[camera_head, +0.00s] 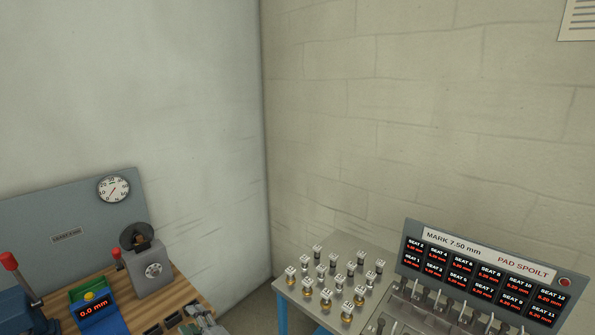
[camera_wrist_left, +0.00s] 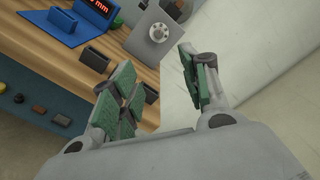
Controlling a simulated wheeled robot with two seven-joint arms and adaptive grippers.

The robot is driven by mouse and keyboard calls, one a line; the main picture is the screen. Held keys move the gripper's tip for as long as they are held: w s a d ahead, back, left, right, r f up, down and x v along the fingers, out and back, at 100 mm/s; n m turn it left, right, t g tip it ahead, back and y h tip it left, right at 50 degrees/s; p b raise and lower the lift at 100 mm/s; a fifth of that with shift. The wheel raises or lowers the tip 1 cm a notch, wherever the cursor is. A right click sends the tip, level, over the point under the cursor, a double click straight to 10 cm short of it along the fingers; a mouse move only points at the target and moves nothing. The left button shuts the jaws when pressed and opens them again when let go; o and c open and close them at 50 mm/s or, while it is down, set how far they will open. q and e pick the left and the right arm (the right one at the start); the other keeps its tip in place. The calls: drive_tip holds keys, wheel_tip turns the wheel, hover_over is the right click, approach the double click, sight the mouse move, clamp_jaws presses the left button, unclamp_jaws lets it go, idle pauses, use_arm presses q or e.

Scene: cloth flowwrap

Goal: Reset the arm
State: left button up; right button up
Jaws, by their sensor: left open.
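My left gripper (camera_head: 203,320) shows at the bottom edge of the head view, in front of the wooden bench. In the left wrist view its fingers with green pads stand wide apart (camera_wrist_left: 160,92). Nothing is between the pads, so it is open and empty. The bench edge and floor show beyond the fingers. Most of my left arm is out of the head view. My right gripper is in neither view.
The wooden bench (camera_head: 185,296) holds a blue gauge reading 0.0 mm (camera_head: 93,309) and a grey dial device (camera_head: 150,268). A metal table (camera_head: 345,243) carries several small capped pieces. A seat display panel (camera_head: 480,275) reads PAD SPOILT.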

use_arm(q)
drive_tip(key=w+d+f+h, duration=0.2)
drive_tip(key=d+f+h, duration=0.2)
drive_tip(key=f, duration=0.3)
drive_tip(key=w+d+f+h, duration=0.2)
drive_tip(key=d+f+h, duration=0.15)
drive_tip(key=f, duration=0.45)
drive_tip(key=s+d+f+n+g+h, duration=0.1)
drive_tip(key=s+f+n+g+h, duration=0.2)
drive_tip(key=f, duration=0.7)
drive_tip(key=s+d+f+n+h, duration=0.1)
drive_tip(key=s+f+n+h, duration=0.15)
drive_tip(key=s+f, duration=0.45)
drive_tip(key=s+a+f+n+g+h, duration=0.1)
drive_tip(key=s+a+f+n+g, duration=0.15)
drive_tip(key=s+f, duration=0.65)
drive_tip(key=s+a+f+n+g, duration=0.1)
drive_tip(key=s+a+f+n, duration=0.15)
drive_tip(key=s+f, duration=0.65)
drive_tip(key=s+f+n+g, duration=0.1)
drive_tip(key=s+f+g, duration=0.1)
drive_tip(key=s, duration=1)
drive_tip(key=s+f+n+g, duration=0.1)
drive_tip(key=s+f, duration=0.4)
drive_tip(key=s, duration=0.8)
drive_tip(key=shift+s+a+g, duration=0.2)
drive_tip(key=shift+a+g, duration=0.25)
drive_tip(key=shift+g, duration=0.2)
